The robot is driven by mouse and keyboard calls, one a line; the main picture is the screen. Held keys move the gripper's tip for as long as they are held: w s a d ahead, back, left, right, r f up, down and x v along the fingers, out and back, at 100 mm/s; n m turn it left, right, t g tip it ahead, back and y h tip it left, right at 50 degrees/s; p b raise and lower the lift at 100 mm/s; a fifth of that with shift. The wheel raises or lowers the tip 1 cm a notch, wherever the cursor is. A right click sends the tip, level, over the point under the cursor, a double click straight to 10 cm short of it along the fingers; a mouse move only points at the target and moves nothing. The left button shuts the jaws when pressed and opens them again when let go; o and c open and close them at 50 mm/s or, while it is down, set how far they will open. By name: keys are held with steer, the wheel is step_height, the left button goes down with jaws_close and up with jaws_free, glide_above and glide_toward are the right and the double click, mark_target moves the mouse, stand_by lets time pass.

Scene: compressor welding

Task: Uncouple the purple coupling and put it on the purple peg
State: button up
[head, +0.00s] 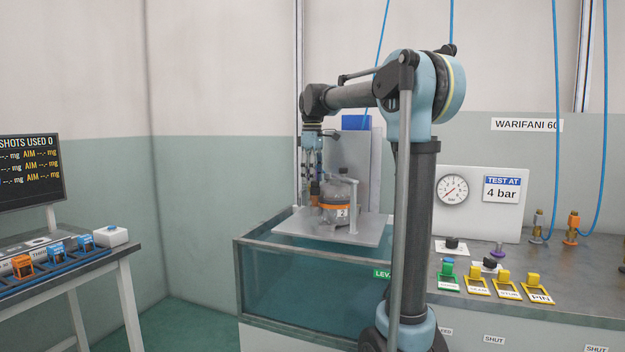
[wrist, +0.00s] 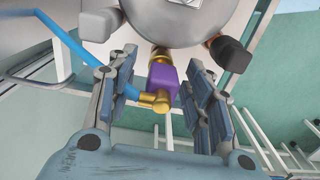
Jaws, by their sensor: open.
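The purple coupling (wrist: 162,80) sits between my gripper's fingers in the wrist view, with a brass elbow (wrist: 155,101) and a blue hose (wrist: 60,52) running off to the left. Its far brass end meets the underside of the round grey compressor body (wrist: 180,18). My gripper (wrist: 161,72) is open, one finger on each side of the coupling, with gaps visible. In the head view my gripper (head: 313,165) is beside the compressor (head: 338,194), and the coupling cannot be made out.
The compressor stands on a grey plate (head: 300,224) over a glass-walled tank (head: 300,285). A brass coupling (head: 538,224) and an orange coupling (head: 572,226) stand on the bench with blue hoses. Yellow-framed switches (head: 505,285) line its front. A gauge panel (head: 475,200) stands behind.

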steer(key=shift+f, duration=0.2)
jaws_close()
steer(key=c, duration=1)
jaws_free()
jaws_close()
steer(key=shift+o, duration=0.5)
jaws_free()
jaws_close()
steer(key=shift+r, duration=0.45)
